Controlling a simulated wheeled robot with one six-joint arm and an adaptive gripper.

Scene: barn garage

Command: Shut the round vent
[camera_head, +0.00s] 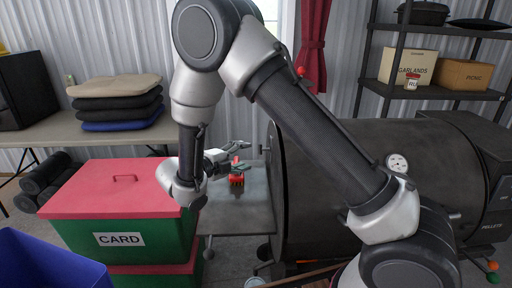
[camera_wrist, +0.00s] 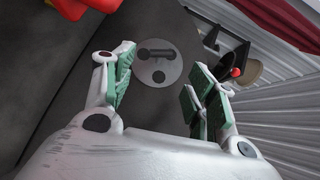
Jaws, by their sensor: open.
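The round vent (camera_wrist: 158,76) is a light grey disc on a dark grey metal surface in the wrist view. It bears a darker elongated piece with rounded ends and a small dark hole below that. I cannot tell how far it is open. It is hidden in the head view. My gripper (camera_wrist: 162,64) is open, its green-padded fingers to either side of the disc in the picture, with nothing between them. In the head view my gripper (camera_head: 238,160) is at the left end of the black barrel smoker (camera_head: 330,150), above its side shelf (camera_head: 240,212).
A red object (camera_head: 237,181) is on the side shelf below my gripper. A red-lidded CARD bin (camera_head: 118,190) stands left of it. A table with stacked cushions (camera_head: 115,102) is behind. A rack (camera_head: 440,92) with boxes stands at the back right.

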